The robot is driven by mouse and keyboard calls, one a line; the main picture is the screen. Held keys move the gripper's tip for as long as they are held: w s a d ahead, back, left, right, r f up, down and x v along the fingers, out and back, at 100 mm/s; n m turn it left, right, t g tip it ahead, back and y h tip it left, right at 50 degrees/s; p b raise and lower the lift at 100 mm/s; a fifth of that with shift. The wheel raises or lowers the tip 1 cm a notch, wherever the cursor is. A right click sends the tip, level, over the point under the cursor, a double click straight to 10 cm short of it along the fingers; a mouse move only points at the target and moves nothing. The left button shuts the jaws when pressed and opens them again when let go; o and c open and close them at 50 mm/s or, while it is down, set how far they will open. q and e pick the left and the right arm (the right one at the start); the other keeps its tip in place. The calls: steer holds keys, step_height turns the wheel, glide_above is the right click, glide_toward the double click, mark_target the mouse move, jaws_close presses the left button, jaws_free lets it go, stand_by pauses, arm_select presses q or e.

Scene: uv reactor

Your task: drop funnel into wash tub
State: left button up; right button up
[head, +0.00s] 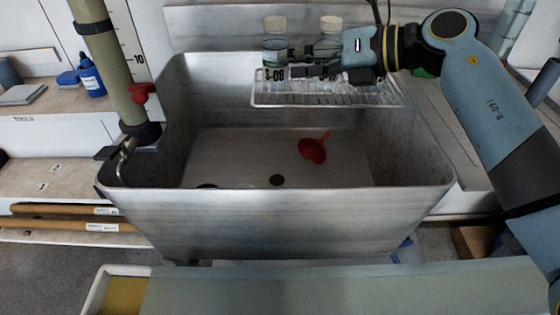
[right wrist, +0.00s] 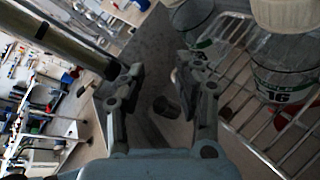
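The red funnel (head: 313,150) lies tilted on the floor of the grey metal wash tub (head: 290,215), right of centre, with its stem pointing up and right. My right gripper (head: 290,71) is above the back of the tub, over the wire rack, apart from the funnel. In the right wrist view its two fingers (right wrist: 158,72) stand apart with nothing held between them. A red patch at that view's right edge, behind the rack wires, may be the funnel. My left gripper is out of view.
A wire rack (head: 335,99) spans the tub's back edge. Lidded jars (head: 275,45) stand there close to my right gripper; one (right wrist: 285,82) is labelled 16 in the wrist view. A pipe with a red valve (head: 141,92) rises at the tub's left. The tub's front half is open above.

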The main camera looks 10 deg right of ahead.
steer(key=v, duration=1.2)
